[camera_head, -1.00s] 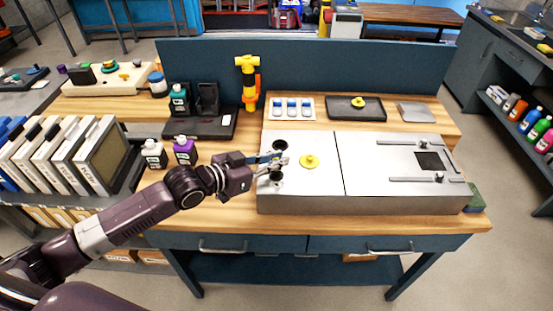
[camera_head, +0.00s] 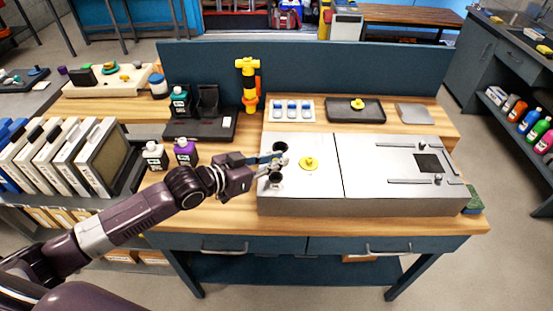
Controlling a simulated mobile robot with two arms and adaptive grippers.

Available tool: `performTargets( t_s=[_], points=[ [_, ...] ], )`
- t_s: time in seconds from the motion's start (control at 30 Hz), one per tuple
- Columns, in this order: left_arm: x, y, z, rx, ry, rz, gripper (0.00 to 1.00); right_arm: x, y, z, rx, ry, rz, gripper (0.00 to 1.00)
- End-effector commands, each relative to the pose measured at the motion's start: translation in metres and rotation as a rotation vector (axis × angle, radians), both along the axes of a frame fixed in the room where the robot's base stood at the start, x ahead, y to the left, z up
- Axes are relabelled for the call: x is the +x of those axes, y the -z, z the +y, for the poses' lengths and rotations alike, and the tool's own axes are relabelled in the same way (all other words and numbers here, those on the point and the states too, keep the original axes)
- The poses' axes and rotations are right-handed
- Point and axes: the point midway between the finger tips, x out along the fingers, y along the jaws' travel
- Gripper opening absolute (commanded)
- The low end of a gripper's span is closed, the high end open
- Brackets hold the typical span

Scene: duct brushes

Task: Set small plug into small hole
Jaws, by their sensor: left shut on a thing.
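A metal duct box (camera_head: 374,187) lies on the workbench with a flat top. My left gripper (camera_head: 281,161) is low over the left end of this top, between two dark round openings. One dark opening (camera_head: 279,147) is just behind the fingers and the other (camera_head: 275,179) is just in front. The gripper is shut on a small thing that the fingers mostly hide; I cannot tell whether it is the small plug. A yellow round plug with a knob (camera_head: 309,163) sits on the top to the right of the fingers. My right gripper is not in view.
A dark tray (camera_head: 334,116) behind the box holds another yellow knobbed piece (camera_head: 358,103). Beside it are a tray of white-and-blue pieces (camera_head: 292,120) and a yellow-orange tool (camera_head: 249,84). Bottles (camera_head: 185,152) stand left of the box. Two rails (camera_head: 425,181) lie on its right part.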

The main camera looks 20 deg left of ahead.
Motion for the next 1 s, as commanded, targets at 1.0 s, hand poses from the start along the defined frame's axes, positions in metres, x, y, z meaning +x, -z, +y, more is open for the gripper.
performTargets(
  t_s=[1.0],
  points=[
    [-0.013, -0.006, 0.008, 0.001, 0.0, 0.003, 0.2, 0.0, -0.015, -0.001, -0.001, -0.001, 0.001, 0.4]
  ],
)
